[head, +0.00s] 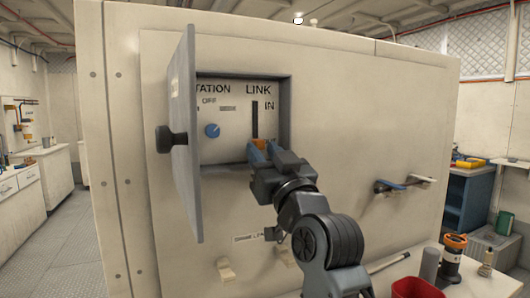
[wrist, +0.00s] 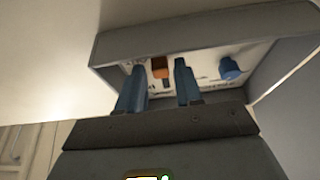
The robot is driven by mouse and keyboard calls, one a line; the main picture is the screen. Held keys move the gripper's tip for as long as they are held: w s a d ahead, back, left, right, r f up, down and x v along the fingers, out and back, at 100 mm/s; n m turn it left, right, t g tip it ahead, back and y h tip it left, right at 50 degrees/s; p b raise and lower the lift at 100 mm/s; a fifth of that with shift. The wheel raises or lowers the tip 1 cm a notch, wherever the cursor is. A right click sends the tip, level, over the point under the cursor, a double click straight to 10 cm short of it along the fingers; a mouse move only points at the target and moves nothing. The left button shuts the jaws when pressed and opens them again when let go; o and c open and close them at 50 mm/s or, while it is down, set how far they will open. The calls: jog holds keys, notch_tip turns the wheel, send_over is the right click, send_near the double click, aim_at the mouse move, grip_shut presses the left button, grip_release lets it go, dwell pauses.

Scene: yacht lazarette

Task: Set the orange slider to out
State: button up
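The orange slider (head: 260,144) is at the lower part of a dark vertical slot (head: 254,118) under the word LINK, inside an open recessed box. The label IN is beside the slot's upper part; any lower label is hidden behind my gripper. My gripper (head: 264,153) is at the box's lower opening, its blue fingers by the slider. In the wrist view the slider (wrist: 160,68) shows between the two spread fingers, with gaps visible on both sides. Whether the fingertips reach as deep as the slider is unclear.
The box's grey door (head: 184,140) stands open at the left with a dark knob (head: 172,139). A blue rotary knob (head: 212,130) is left of the slot. The box's rim (wrist: 190,40) surrounds my fingers closely. A blue-ended handle (head: 390,186) projects from the wall at right.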

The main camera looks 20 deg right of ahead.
jog(key=shift+o, duration=0.9)
jog(key=shift+r, duration=0.1)
jog(key=b+v, duration=0.2)
jog(key=v, duration=0.6)
jog(key=shift+w, duration=0.1)
jog(key=s+d+f+n+g, duration=0.1)
jog(key=s+f+g, duration=0.1)
jog(key=s+f, duration=0.85)
jog(key=s+d+f+n+g, duration=0.15)
jog(key=s+f, duration=0.55)
jog(key=f, duration=0.7)
jog(key=s+a+f+m+g, duration=0.1)
jog(key=s+f+g, duration=0.1)
jog(key=s, duration=1)
jog(key=s+a+f+m+g, duration=0.1)
jog(key=s+f, duration=0.3)
jog(key=s, duration=0.8)
jog(key=shift+s+a+f+g, duration=0.15)
jog(key=shift+s+f+g, duration=0.1)
jog(key=shift+g, duration=0.3)
